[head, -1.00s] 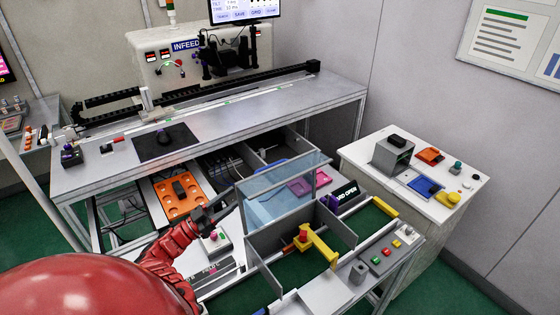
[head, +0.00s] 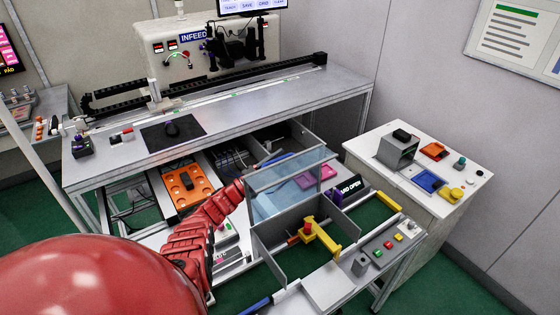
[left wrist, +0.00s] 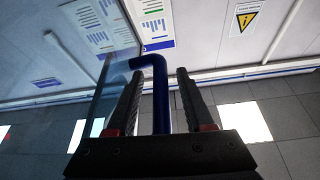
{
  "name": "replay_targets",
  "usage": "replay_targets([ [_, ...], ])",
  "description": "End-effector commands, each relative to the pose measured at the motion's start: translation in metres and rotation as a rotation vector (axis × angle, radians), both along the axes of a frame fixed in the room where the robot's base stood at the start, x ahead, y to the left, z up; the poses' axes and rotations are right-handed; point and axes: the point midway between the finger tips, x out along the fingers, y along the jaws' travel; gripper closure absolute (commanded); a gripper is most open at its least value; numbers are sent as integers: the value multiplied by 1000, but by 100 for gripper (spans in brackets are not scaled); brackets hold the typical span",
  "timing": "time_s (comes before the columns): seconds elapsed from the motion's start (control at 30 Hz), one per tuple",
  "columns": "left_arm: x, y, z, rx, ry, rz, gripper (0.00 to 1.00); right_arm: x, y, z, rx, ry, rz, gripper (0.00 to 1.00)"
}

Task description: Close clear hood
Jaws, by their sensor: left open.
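The clear hood (head: 277,204) is a see-through bluish panel with a grey frame, standing raised over the grey-walled bay on the lower bench. A dark sign (head: 350,188) beside it partly reads "OPEN". My left arm reaches up to the hood's left edge in the head view, where the gripper's fingers are hard to make out. In the left wrist view my left gripper (left wrist: 157,72) is open, with a blue hooked bar (left wrist: 161,100) standing between its fingers. A clear panel (left wrist: 112,85) is just left of the bar. I cannot tell whether the fingers touch the bar. My right gripper is not in view.
A yellow bracket with a red knob (head: 320,236) stands in the bay. A button panel (head: 385,250) is at its right. An orange plate (head: 186,188) lies left of the hood. A white side cabinet (head: 420,195) stands to the right; the long grey bench (head: 230,120) is behind.

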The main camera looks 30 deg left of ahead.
Motion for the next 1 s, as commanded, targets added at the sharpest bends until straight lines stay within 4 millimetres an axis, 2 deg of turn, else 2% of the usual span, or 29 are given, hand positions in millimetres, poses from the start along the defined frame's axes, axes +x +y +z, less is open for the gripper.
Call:
replay_targets([
  [0.23, 1, 0, 0, 0, 0, 0, 50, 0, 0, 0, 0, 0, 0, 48],
  [0.5, 0, 0, 0, 0, 0, 0, 98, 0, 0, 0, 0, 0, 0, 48],
  [0.53, 0, 0, 0, 0, 0, 0, 100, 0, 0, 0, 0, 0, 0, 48],
  [1.0, 0, 0, 0, 0, 1, 0, 100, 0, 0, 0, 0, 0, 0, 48],
])
